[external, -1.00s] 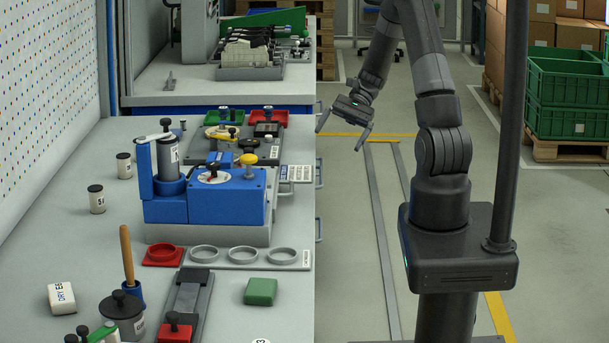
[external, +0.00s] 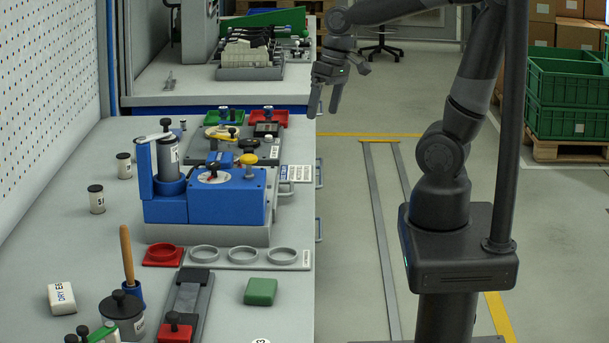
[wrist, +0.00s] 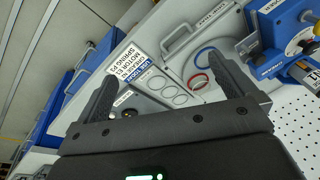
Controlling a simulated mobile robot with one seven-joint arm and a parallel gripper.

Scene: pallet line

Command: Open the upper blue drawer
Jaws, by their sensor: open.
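My gripper (external: 324,108) is open and empty in the external view. It points down beside the far part of the bench's right edge. In the wrist view its two dark fingers (wrist: 160,60) are apart, with nothing between them. I cannot tell surely which one is the upper drawer.
The bench (external: 60,240) carries a blue fixture (external: 215,203), red and grey ring holders, and a green block (external: 260,291). A second bench (external: 200,92) stands behind. Green crates (external: 568,95) stand on a pallet at right.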

